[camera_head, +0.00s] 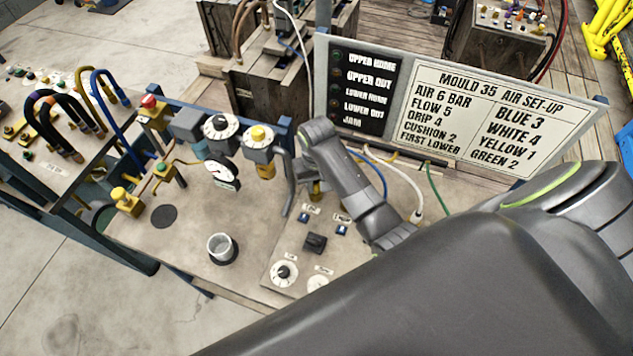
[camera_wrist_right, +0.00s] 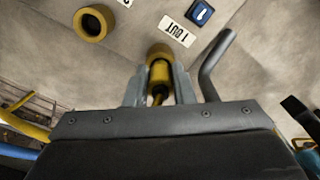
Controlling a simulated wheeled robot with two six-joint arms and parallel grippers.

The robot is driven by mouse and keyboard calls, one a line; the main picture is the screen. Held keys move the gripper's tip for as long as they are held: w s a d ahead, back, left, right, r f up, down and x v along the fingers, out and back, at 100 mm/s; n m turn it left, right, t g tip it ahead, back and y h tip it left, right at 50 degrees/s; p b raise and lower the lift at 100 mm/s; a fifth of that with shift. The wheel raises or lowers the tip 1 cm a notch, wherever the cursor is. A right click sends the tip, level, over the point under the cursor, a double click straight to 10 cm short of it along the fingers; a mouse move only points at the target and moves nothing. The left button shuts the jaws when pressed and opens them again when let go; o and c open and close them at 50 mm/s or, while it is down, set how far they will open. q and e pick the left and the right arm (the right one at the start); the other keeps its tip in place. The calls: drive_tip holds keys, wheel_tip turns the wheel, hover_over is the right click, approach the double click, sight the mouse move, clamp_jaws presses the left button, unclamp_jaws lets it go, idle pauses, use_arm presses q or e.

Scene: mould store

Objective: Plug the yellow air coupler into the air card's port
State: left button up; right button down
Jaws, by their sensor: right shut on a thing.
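My right gripper (camera_wrist_right: 158,88) is shut on the yellow coupler (camera_wrist_right: 158,74), whose cable runs back between the fingers. The coupler's front meets a brass-yellow ring (camera_wrist_right: 160,50) at the panel; I cannot tell whether it is seated inside. In the head view my right arm reaches in from the right, and yellow shows below its wrist (camera_head: 315,190). The air card (camera_head: 490,112) reads "YELLOW 1", with blue 3, white 4 and green 2. Another yellow ring port (camera_wrist_right: 93,23) is open beside the held coupler. My left gripper is not in view.
A grey bent rod (camera_wrist_right: 215,65) stands close beside the right gripper. The bench (camera_head: 190,235) carries dials, a gauge (camera_head: 222,172), yellow valves and a metal cup (camera_head: 222,248). Blue, white and green hoses hang below the card. Bare bench lies around the cup.

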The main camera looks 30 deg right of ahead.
drive_tip(key=shift+f, duration=0.45)
idle(0.5)
drive_tip(key=c, duration=1.1)
unclamp_jaws()
drive_tip(key=shift+c, duration=0.2)
drive_tip(key=shift+o, duration=0.4)
drive_tip(key=o, duration=0.3)
drive_tip(key=shift+r, duration=0.15)
drive_tip(key=shift+r, duration=3.65)
